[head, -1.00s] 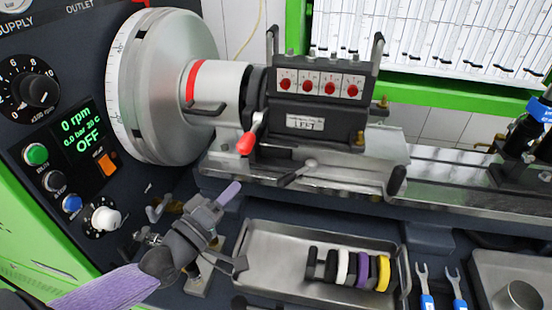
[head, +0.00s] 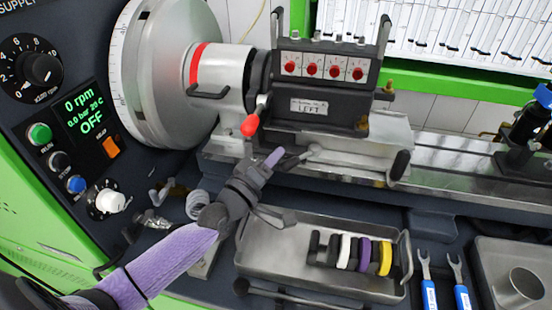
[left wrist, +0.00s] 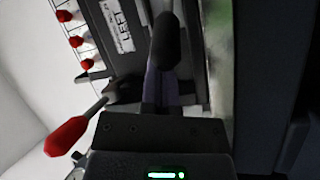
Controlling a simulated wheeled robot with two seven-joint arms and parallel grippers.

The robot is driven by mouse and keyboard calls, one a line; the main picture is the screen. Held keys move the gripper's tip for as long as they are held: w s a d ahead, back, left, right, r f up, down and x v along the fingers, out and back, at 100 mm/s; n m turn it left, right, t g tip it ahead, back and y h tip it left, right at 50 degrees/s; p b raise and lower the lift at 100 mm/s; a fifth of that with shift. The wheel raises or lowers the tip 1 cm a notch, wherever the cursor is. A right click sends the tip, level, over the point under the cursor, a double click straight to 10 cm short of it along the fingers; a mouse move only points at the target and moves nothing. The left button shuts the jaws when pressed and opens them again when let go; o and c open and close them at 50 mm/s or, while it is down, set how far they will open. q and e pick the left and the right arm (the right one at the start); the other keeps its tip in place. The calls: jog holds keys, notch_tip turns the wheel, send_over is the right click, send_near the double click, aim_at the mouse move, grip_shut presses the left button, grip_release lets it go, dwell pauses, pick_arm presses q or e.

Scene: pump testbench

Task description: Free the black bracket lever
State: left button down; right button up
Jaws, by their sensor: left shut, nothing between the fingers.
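The black bracket (head: 325,85) with a "LEFT" label and several red knobs stands on the silver rail. A lever with a black grip (head: 289,163) and a pale hub sits at its foot, the grip pointing down-left. My left gripper (head: 272,160) is shut and empty, its purple fingertips close beside that grip. In the left wrist view, a black grip (left wrist: 168,40) lies right in front of the fingers (left wrist: 158,88). I cannot tell whether they touch. A red-knobbed lever (head: 250,125) is just above the gripper. My right gripper is not in view.
A metal tray (head: 395,292) with several coloured rings stands below the rail. Two blue-handled wrenches (head: 462,295) and a metal cup (head: 520,288) are at the right. Another black handle (head: 400,165) juts from the rail. The control panel (head: 85,110) borders the left.

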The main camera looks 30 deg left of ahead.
pick_arm(q)
jog(key=shift+s+d+f, duration=0.1)
jog(key=shift+d+f, duration=0.1)
jog(key=shift+d, duration=0.05)
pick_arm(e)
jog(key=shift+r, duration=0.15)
